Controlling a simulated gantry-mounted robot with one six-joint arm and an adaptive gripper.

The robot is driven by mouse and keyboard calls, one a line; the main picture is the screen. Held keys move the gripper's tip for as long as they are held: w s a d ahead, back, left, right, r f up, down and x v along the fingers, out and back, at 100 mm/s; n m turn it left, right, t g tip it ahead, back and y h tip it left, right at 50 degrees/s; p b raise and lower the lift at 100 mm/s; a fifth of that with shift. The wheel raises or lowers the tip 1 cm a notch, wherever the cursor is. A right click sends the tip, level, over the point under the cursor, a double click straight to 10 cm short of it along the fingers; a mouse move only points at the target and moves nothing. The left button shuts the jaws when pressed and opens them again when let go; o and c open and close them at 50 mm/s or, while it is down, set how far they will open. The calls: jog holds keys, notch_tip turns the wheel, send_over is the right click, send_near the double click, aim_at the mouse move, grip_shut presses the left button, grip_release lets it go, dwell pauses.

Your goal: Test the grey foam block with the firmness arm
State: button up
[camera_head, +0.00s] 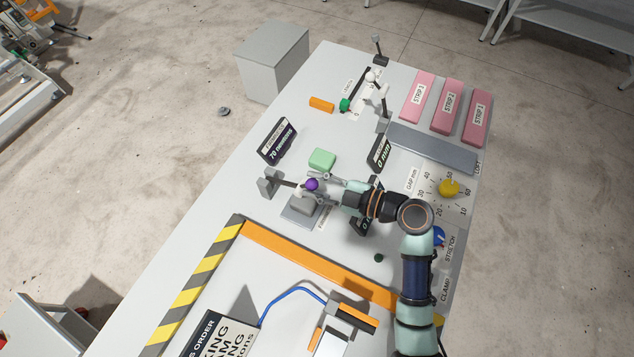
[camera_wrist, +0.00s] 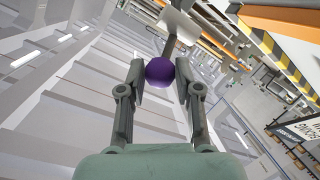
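The firmness arm runs from a grey post (camera_head: 266,183) to a purple ball knob (camera_head: 312,184). My gripper (camera_head: 318,181) is at the knob. In the wrist view the purple knob (camera_wrist: 159,73) sits between my fingertips (camera_wrist: 160,80), with a finger close against each side; they look shut on it. The grey foam block (camera_head: 303,203) is on a grey plate (camera_head: 298,218), just in front of the firmness arm. Whether the arm touches the block is hard to tell. A dark display (camera_head: 279,143) behind the arm reads "70 newtons".
A green block (camera_head: 322,159) lies behind my gripper. A second display (camera_head: 379,153) reads "0 mm". Pink strips (camera_head: 448,106) lie at the back right. Yellow (camera_head: 450,188) and blue (camera_head: 438,236) knobs are at the right edge. An orange bar (camera_head: 310,260) crosses in front.

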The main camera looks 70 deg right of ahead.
jog(key=o, duration=0.4)
jog(key=v, duration=1.2)
